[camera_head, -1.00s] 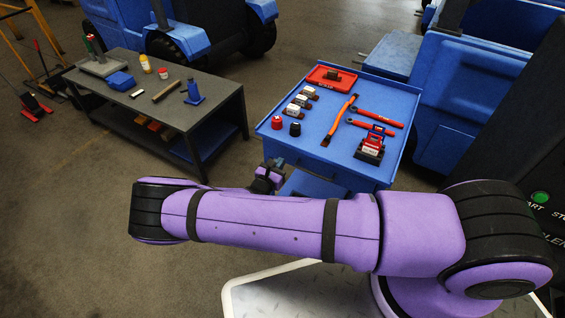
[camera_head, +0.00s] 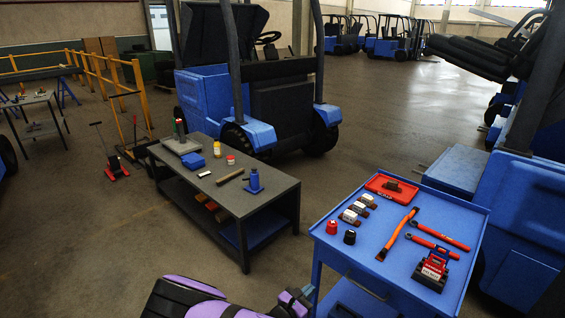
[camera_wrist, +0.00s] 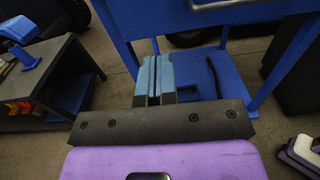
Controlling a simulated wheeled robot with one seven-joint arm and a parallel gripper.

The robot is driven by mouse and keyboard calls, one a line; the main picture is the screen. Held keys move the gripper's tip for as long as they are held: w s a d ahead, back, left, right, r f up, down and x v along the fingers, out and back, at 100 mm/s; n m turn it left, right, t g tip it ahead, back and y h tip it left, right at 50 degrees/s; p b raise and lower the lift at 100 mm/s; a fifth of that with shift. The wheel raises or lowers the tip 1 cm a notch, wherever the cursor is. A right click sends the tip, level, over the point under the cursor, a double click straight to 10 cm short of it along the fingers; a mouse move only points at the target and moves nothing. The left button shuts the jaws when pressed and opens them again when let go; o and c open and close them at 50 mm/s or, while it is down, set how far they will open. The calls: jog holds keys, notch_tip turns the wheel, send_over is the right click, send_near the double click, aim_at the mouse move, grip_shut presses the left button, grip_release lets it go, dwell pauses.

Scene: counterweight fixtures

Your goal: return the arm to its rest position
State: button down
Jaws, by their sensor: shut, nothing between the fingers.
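My gripper (camera_wrist: 154,80) shows in the wrist view with its two blue-grey fingers together and nothing between them. It points at the open lower part of the blue tool cart (camera_wrist: 125,42), below the cart's top. In the head view my purple arm is only partly in frame at the bottom edge, left of the blue cart (camera_head: 319,244).
A dark workbench (camera_head: 262,203) stands left. Forklifts (camera_head: 205,95) stand behind. Open floor lies between bench and cart.

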jog(key=s+d+r+m+g+y, duration=0.15)
jog(key=d+r+m+g, duration=0.35)
jog(key=r, duration=0.7)
jog(key=s+d+r+m+g+y, duration=0.1)
jog(key=d+r+m+g+y, duration=0.2)
jog(key=r+m, duration=0.7)
jog(key=s+d+r+m+g+y, duration=0.1)
jog(key=d+r+m+g+y, duration=0.25)
jog(key=r, duration=1.15)
jog(key=s+d+r+m+t+y, duration=0.2)
jog(key=s+d+r+m, duration=0.2)
jog(key=s+r, duration=0.5)
jog(key=s+d+r+m+t+y, duration=0.2)
jog(key=s+d+r+m+y, duration=0.1)
jog(key=s+r, duration=0.7)
jog(key=shift+s+d+r+m, duration=0.2)
jog(key=shift+s+d+m, duration=0.5)
jog(key=shift+s, duration=1)
jog(key=shift+d+t, duration=0.1)
jog(key=shift+t, duration=0.15)
